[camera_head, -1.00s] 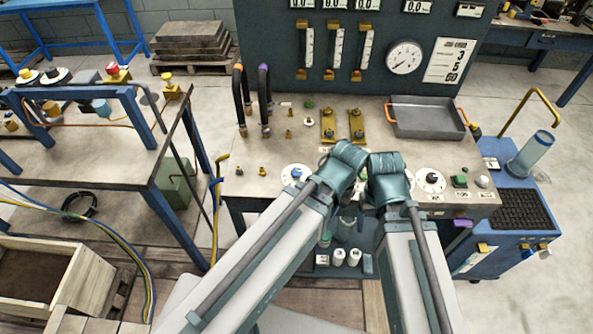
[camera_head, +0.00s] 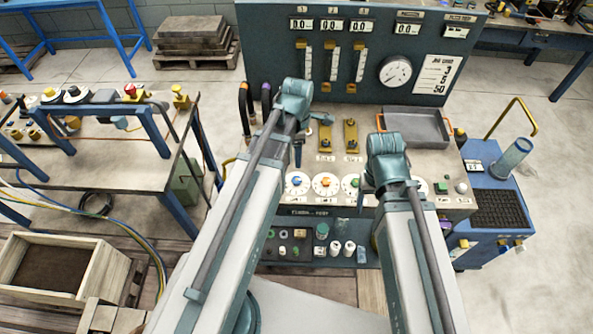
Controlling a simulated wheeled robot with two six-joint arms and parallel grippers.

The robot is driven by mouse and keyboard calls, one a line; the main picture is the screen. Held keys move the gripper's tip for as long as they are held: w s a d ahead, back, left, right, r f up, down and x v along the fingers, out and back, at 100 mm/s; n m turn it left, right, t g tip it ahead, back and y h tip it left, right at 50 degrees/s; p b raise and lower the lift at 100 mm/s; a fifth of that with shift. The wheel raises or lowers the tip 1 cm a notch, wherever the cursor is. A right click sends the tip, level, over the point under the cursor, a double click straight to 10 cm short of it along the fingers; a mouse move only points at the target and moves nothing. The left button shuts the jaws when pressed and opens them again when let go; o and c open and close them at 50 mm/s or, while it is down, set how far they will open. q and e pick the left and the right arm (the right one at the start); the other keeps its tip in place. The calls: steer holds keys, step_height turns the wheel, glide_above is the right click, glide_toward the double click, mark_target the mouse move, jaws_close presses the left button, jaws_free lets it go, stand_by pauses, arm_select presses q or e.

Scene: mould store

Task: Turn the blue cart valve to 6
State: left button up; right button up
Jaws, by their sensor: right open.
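A white dial with a blue knob (camera_head: 297,181) is at the left of a row on the front of the bench top (camera_head: 452,165). An orange-knobbed dial (camera_head: 326,183) and a green-knobbed dial (camera_head: 351,184) are to its right. The blue knob's setting is too small to read. My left gripper (camera_head: 298,153) is above and behind the blue knob, apart from it; its jaws are mostly hidden by my wrist. My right gripper (camera_head: 366,190) is open, beside the green-knobbed dial, and partly hidden by its wrist.
A grey tray (camera_head: 415,112) sits at the back right of the bench. A gauge panel (camera_head: 265,45) stands behind. A blue cart (camera_head: 479,226) with small knobs on its front stands at right. The lower shelf (camera_head: 300,258) holds several small parts.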

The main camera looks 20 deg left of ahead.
mark_target(296, 179)
arm_select(q)
steer(key=shift+w+a+r, duration=0.1)
steer(key=shift+a, duration=0.05)
step_height(296, 179, down, 14)
steer(key=b, duration=1.4)
steer(key=shift+r, duration=0.1)
jaws_close()
